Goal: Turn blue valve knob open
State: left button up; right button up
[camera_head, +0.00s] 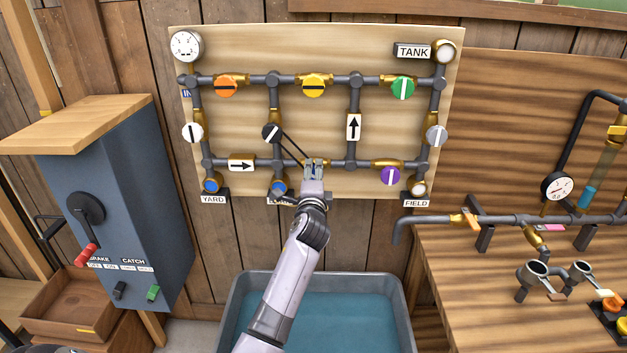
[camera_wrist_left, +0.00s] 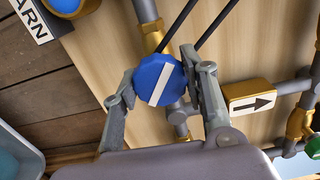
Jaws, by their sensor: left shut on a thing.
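The blue valve knob (camera_wrist_left: 158,80), a round disc with a white bar, shows in the left wrist view between the two fingers of my left gripper (camera_wrist_left: 160,85). The fingers are shut on it from both sides. The white bar runs diagonally in that view. In the head view my left gripper (camera_head: 313,170) is up against the lower pipe row of the panel, and it hides the blue knob there. My right gripper is in neither view.
The pipe panel (camera_head: 313,50) carries orange, yellow, green and purple knobs. Two thin dark rods (camera_head: 293,147) run from the black-and-white knob (camera_head: 270,132) towards my left gripper. A water trough (camera_head: 400,300) stands below. A grey lever box (camera_head: 110,210) is left, a wooden bench (camera_head: 480,290) right.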

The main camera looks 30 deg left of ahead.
pick_arm(q)
jog(key=n+b, duration=0.1)
jog(key=n, duration=0.2)
jog(key=shift+f+n, duration=0.15)
jog(key=shift+n, duration=0.25)
jog(key=shift+n+b, duration=0.75)
jog(key=shift+n, duration=0.95)
jog(key=o, duration=1.2)
jog(key=v, duration=1.2)
jog(key=shift+s, duration=0.1)
